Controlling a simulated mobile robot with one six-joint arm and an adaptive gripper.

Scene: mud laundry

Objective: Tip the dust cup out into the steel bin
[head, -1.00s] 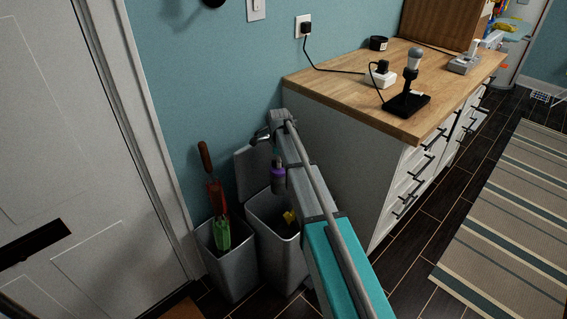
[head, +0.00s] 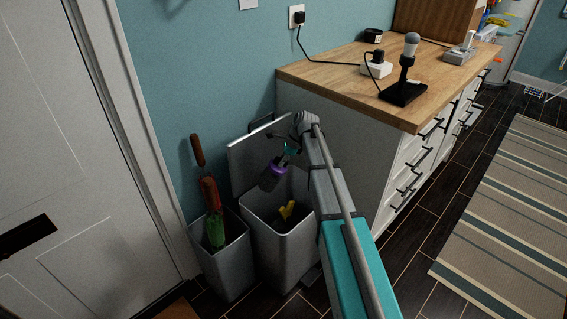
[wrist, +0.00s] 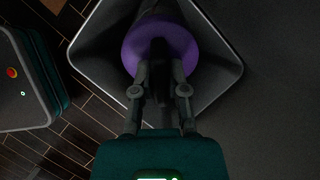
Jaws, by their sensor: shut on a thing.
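My gripper (head: 287,153) is shut on the dust cup (head: 269,180), a grey cup with a purple ring. In the head view the cup hangs tilted, its far end down and to the left, above the open mouth of the steel bin (head: 277,246). The bin's lid (head: 247,162) stands raised at the back. A yellow thing (head: 287,211) lies inside the bin. In the wrist view my gripper (wrist: 159,72) meets the cup at its purple ring (wrist: 160,48), and the bin's rim (wrist: 219,92) surrounds it. The cup's far end is partly hidden there.
A second grey bin (head: 221,262) stands close on the left, with tools (head: 213,212) sticking up from it. A wood-topped white cabinet (head: 340,150) is close on the right. The door (head: 70,150) is at the left. A striped rug (head: 505,220) lies on the right.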

